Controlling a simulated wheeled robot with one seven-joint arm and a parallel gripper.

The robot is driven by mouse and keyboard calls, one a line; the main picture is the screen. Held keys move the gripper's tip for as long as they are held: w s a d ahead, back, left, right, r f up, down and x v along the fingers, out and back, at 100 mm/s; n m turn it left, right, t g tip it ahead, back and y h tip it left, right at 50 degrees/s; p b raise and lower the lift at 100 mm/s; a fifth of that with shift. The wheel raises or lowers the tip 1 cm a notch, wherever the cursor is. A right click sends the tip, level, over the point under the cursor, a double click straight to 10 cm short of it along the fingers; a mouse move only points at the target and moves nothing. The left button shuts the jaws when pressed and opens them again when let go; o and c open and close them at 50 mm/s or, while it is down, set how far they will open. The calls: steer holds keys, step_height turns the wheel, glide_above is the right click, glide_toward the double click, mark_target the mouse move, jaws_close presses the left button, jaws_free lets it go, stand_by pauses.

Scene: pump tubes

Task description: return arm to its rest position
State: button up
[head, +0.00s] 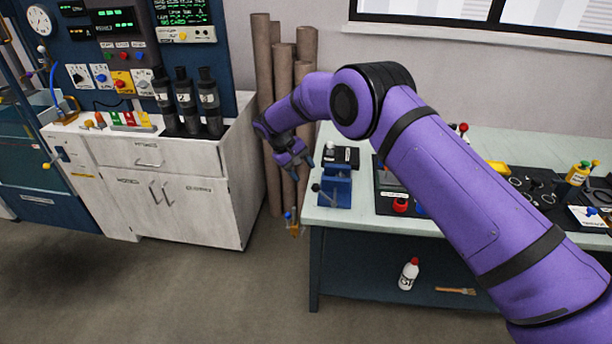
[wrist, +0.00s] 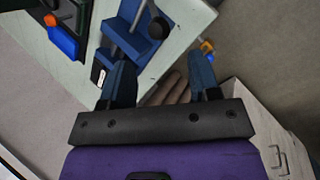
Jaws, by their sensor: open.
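My purple arm reaches from the lower right of the head view across the light green workbench (head: 450,139). My gripper (head: 302,172) is at the bench's left end, beside the blue vise (head: 335,185), with several brown tubes (head: 283,90) behind it. In the wrist view my gripper (wrist: 160,80) has its two blue fingers wide apart with nothing between them. The blue vise (wrist: 130,30) lies beyond the left finger in that view, and the bench edge runs past the fingertips. Whether the gripper touches the vise is hard to tell.
A white cabinet (head: 170,185) with dark pump cylinders (head: 185,100) on top stands at the left. A white bottle (head: 409,273) and a brush (head: 456,291) are on the bench's lower shelf. Open floor (head: 190,290) lies in front of the cabinet.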

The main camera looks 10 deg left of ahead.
steer(key=shift+r, duration=0.15)
steer(key=s+d+r+m+y, duration=0.1)
steer(key=d+r, duration=0.5)
steer(key=r, duration=0.3)
steer(key=s+d+r+m+y, duration=0.1)
steer(key=s+d+r, duration=0.1)
steer(key=d+r, duration=0.5)
steer(key=s+d+r+y, duration=0.1)
steer(key=d+r, duration=0.3)
steer(key=r, duration=0.7)
steer(key=s+d+r+m+t, duration=0.1)
steer(key=s+d+r+m, duration=0.1)
steer(key=s+d+r, duration=0.55)
steer(key=s+d+r+m+t+y, duration=0.1)
steer(key=s+d+r, duration=0.2)
steer(key=s+d, duration=0.4)
steer(key=s+d+r+m+t+y, duration=0.1)
steer(key=s+d+r, duration=0.3)
steer(key=s, duration=0.6)
steer(key=s+d+f+m+t, duration=0.1)
steer(key=s+d+f, duration=0.1)
steer(key=s, duration=0.6)
steer(key=s+d+f+t+y, duration=0.1)
steer(key=s+d+f, duration=0.1)
steer(key=s, duration=0.6)
steer(key=shift+d+f+m, duration=0.15)
steer(key=shift+d+m, duration=0.25)
steer(key=shift+d, duration=0.1)
steer(key=shift+c, duration=0.4)
